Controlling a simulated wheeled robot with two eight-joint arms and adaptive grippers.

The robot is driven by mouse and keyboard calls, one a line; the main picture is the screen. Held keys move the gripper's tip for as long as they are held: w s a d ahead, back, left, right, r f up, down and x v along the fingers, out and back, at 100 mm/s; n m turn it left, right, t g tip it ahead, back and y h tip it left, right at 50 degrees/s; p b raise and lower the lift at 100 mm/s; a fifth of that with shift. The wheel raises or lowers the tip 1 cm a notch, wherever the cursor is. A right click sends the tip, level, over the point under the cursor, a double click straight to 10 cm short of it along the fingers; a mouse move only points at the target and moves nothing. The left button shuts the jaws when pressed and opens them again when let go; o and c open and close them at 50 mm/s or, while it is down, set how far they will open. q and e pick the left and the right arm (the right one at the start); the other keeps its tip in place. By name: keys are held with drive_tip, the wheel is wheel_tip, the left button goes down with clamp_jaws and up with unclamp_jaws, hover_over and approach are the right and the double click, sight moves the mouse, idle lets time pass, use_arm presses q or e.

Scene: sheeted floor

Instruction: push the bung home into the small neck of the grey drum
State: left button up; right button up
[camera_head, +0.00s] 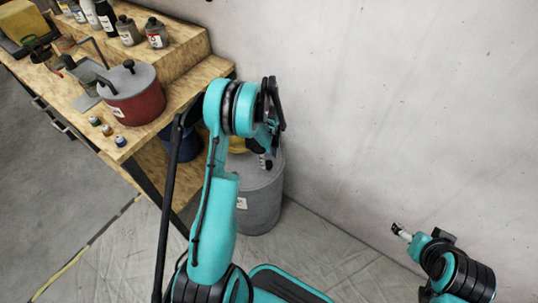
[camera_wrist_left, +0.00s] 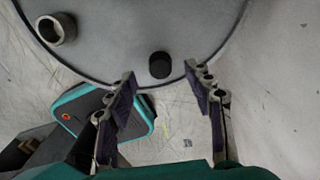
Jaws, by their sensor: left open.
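The grey drum (camera_head: 262,205) stands on the sheeted floor by the wall, partly hidden behind my left arm. In the left wrist view its grey lid (camera_wrist_left: 110,35) fills the top. The black bung (camera_wrist_left: 160,65) shows upright near the lid's rim, at the small neck's place; I cannot tell how deep it sits. A larger ring-shaped neck (camera_wrist_left: 57,28) is open farther left. My left gripper (camera_wrist_left: 162,82) is open, its fingertips either side of the bung and apart from it. In the head view it is over the drum (camera_head: 265,158). My right gripper (camera_head: 401,231) is at the lower right, small.
A wooden bench (camera_head: 195,92) at the left carries a red pot with a grey lid (camera_head: 135,100), small jars (camera_head: 107,130) and several bottles. A blue bucket (camera_head: 183,140) stands under its edge. The wall is close behind the drum. The sheeted floor (camera_head: 330,245) right of the drum is clear.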

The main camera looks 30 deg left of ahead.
sight(269, 162)
use_arm(q)
drive_tip(key=shift+f+b, duration=0.6)
drive_tip(key=shift+f, duration=1.35)
clamp_jaws()
drive_tip(key=shift+r, duration=0.2)
